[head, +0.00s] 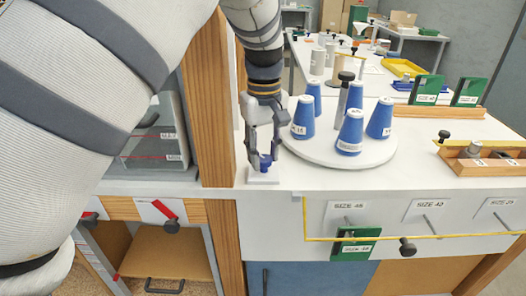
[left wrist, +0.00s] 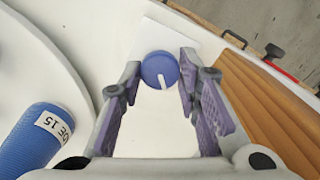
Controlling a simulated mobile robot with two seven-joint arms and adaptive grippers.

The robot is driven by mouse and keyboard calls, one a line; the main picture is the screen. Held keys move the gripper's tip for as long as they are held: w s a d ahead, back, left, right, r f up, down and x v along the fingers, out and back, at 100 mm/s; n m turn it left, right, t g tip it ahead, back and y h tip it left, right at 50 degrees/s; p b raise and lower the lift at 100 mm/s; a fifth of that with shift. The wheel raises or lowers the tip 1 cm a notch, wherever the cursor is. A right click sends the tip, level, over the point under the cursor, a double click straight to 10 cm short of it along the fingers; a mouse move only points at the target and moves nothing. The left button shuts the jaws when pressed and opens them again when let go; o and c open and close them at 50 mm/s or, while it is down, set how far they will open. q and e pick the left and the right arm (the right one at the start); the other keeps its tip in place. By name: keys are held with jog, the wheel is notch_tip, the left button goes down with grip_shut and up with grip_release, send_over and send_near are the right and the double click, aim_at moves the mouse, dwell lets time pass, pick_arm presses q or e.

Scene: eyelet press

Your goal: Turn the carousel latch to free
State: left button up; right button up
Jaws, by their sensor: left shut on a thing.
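The carousel (head: 335,158) is a white round plate with several blue cones (head: 349,133) standing around a grey post with a black knob. The latch is a small blue knob (head: 265,163) on a white square base (head: 263,179), left of the carousel. My left gripper (head: 264,150) points down and is shut on the blue knob. In the left wrist view, the knob (left wrist: 160,69) sits between the fingertips (left wrist: 159,72). A white mark on its top points toward the lower edge of that picture. My right gripper is not in view.
A wooden post (head: 206,100) stands close to the left of my gripper. A wooden block (head: 480,165) and green cards (head: 427,89) in a holder are to the right. Pegs with size labels (head: 346,209) line the table's front. The white tabletop between carousel and front edge is clear.

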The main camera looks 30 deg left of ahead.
aim_at(264, 158)
pick_arm(q)
jog(key=n, duration=0.5)
jog(key=shift+n, duration=2.4)
jog(key=o, duration=1.1)
jog(key=shift+o, duration=0.2)
notch_tip(264, 158, up, 12)
jog(key=shift+f, duration=0.1)
